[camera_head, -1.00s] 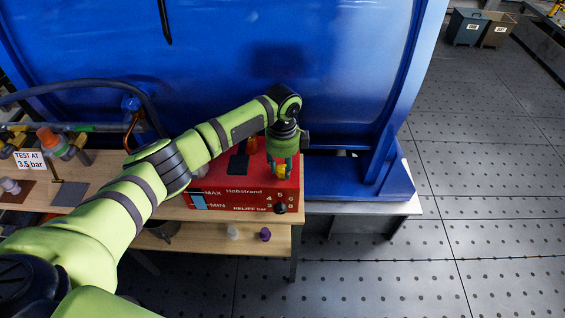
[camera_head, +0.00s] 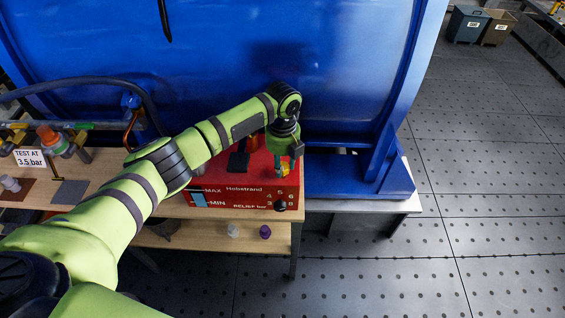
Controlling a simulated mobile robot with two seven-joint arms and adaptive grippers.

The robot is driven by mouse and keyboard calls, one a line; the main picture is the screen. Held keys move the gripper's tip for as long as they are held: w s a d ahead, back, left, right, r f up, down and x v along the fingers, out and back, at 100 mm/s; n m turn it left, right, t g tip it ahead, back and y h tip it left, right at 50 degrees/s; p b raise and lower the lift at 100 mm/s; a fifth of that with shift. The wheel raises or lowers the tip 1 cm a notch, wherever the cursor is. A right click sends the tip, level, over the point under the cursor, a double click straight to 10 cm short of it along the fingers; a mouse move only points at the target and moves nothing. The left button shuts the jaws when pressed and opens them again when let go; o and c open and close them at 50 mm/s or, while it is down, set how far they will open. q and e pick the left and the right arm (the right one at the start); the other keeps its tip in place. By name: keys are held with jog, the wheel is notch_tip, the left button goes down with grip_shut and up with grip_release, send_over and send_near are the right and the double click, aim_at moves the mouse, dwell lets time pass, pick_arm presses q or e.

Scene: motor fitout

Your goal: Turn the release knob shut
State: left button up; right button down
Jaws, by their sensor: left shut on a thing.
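The red pump box (camera_head: 240,192), marked Holmstrand, MAX, MIN and RELIEF bar, stands on the wooden bench. A yellow knob (camera_head: 283,170), which looks like the release knob, sits on its top right. My left gripper (camera_head: 283,165) points down from above and is shut on the yellow knob; its fingers hide part of it. A black dial (camera_head: 280,205) is on the front face near the numbers. My right gripper is not in view.
A sign reading TEST AT 3.5 bar (camera_head: 30,159) stands on the bench (camera_head: 110,163) at left, near pipe fittings. A large blue panel (camera_head: 200,60) rises behind the box. A white cup (camera_head: 233,230) and a purple cup (camera_head: 265,232) are on the lower shelf.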

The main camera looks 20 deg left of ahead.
aim_at(283, 166)
pick_arm(q)
jog(key=shift+f+m, duration=0.1)
jog(key=shift+m, duration=0.9)
jog(key=o, duration=1.1)
jog(key=shift+o, duration=0.2)
notch_tip(283, 166, up, 12)
